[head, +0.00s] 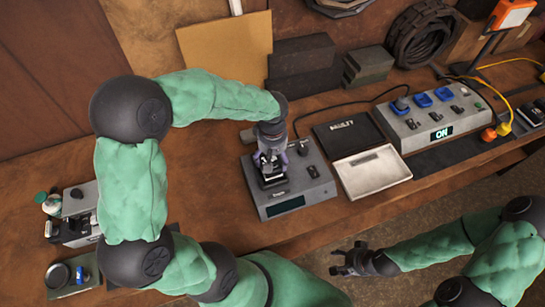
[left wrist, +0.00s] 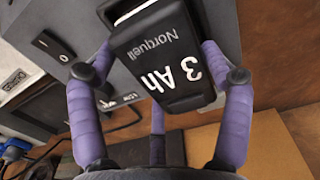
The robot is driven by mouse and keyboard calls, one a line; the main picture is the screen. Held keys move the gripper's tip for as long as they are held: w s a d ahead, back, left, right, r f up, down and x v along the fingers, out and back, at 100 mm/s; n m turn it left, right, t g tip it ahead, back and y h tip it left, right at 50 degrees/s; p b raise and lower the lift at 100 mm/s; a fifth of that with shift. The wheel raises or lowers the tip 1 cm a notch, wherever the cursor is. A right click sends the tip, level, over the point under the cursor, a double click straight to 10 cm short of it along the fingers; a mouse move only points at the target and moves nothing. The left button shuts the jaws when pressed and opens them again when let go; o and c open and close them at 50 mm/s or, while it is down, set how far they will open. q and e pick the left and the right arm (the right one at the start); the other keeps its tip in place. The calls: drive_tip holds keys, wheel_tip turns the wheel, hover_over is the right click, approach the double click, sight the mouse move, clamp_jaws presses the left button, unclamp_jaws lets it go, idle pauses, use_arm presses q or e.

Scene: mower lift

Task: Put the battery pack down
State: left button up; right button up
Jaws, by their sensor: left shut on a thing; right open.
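The battery pack (left wrist: 170,55) is black with white print reading "Norquell" and "3 Ah". My left gripper (left wrist: 160,95) has its purple fingers shut around it. In the head view the left gripper (head: 270,158) points down over a grey unit (head: 318,190) with a dark display and knob, and the pack (head: 270,171) shows between the fingers. The unit's grey face (left wrist: 50,60), with a black switch, lies behind the pack in the left wrist view. I cannot tell whether the pack touches the unit. My right gripper (head: 350,262) is open and empty, in front of the bench edge.
Dark blocks (head: 302,62) stand behind. A small machine (head: 75,215) is at far left. Bare wood (head: 205,180) lies left of the unit.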

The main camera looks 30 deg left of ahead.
sight(273, 157)
use_arm(q)
drive_tip(key=shift+f, duration=0.1)
drive_tip(key=shift+w+f+b, duration=0.1)
drive_tip(key=shift+f+b, duration=0.15)
drive_tip(key=shift+b, duration=0.05)
drive_tip(key=o, duration=1.5)
drive_tip(key=shift+r+p, duration=0.45)
drive_tip(key=shift+r, duration=0.1)
wheel_tip(273, 157, up, 12)
drive_tip(key=shift+f+p, duration=0.2)
drive_tip(key=shift+p, duration=0.9)
